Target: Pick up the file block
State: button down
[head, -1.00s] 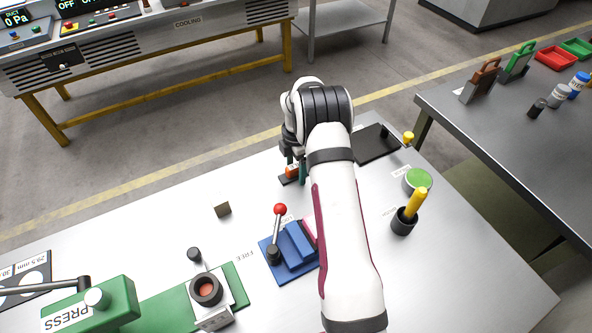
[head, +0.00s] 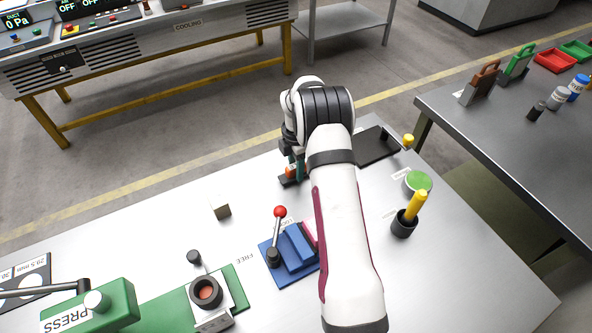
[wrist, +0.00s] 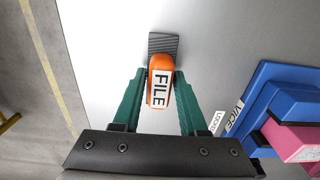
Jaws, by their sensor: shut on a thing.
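The file block has an orange handle with a white FILE label and a dark ridged base. In the wrist view the file block (wrist: 160,72) lies between the green fingers of my gripper (wrist: 160,90), which is shut on its orange handle. In the head view my gripper (head: 298,168) is at the far side of the table, and the file block (head: 290,180) shows only partly beneath it. The arm hides part of it. The block's base looks on or very near the table; I cannot tell which.
A blue vise (head: 292,252) with a red-knobbed lever stands nearer on the table. A black plate (head: 376,147), a green-topped round container (head: 418,182) and a black cup (head: 404,222) with a yellow handle are to the right.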

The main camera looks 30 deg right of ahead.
notch_tip(320, 180, up, 3)
jog(key=shift+r, duration=0.15)
jog(key=s+d+r, duration=0.6)
jog(key=s+d, duration=0.1)
jog(key=s, duration=0.2)
jog(key=shift+d+r, duration=0.2)
jog(key=shift+r, duration=0.15)
